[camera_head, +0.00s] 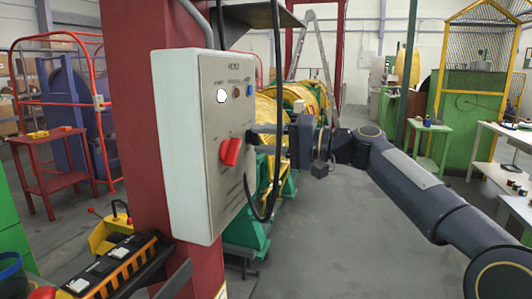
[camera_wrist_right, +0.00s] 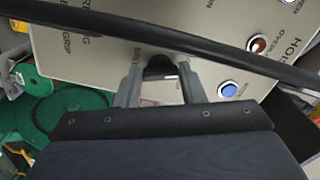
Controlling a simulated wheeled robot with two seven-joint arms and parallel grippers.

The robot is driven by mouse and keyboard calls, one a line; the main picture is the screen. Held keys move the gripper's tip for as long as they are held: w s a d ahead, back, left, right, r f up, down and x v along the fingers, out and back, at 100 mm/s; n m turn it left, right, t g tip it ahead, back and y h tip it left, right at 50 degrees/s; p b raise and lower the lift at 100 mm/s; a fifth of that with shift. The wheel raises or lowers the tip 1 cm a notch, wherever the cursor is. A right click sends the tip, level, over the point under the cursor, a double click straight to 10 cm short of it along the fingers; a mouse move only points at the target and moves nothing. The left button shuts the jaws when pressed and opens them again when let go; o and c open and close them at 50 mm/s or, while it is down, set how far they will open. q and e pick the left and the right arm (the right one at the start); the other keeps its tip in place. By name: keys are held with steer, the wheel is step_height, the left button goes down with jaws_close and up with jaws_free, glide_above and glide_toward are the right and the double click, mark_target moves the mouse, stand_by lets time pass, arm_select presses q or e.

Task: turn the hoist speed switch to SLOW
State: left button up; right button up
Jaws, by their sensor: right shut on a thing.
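The grey hoist control box (camera_head: 187,150) is mounted on a red column. Its speed switch, a small black knob (camera_wrist_right: 160,66), sits under a partly covered label in the right wrist view. My right gripper (camera_head: 263,134) reaches the box's front from the right; its fingers (camera_wrist_right: 160,88) are shut on the knob, one on each side. In the head view the fingers mostly hide the knob. The knob's pointer and its SLOW mark cannot be made out. My left gripper is not in view.
A larger red rotary switch (camera_head: 230,152) is on the same face, left of my right gripper. A black cable (camera_wrist_right: 150,32) hangs close to the box and crosses the wrist view. A blue button (camera_wrist_right: 228,90) is near the fingers. The red column (camera_head: 140,100) stands behind the box.

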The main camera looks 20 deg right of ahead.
steer(key=shift+f+n+b, duration=0.15)
steer(key=shift+n+b, duration=0.55)
steer(key=shift+n, duration=0.3)
steer(key=o, duration=1)
steer(key=shift+b+v, duration=0.65)
steer(key=shift+v, duration=3.25)
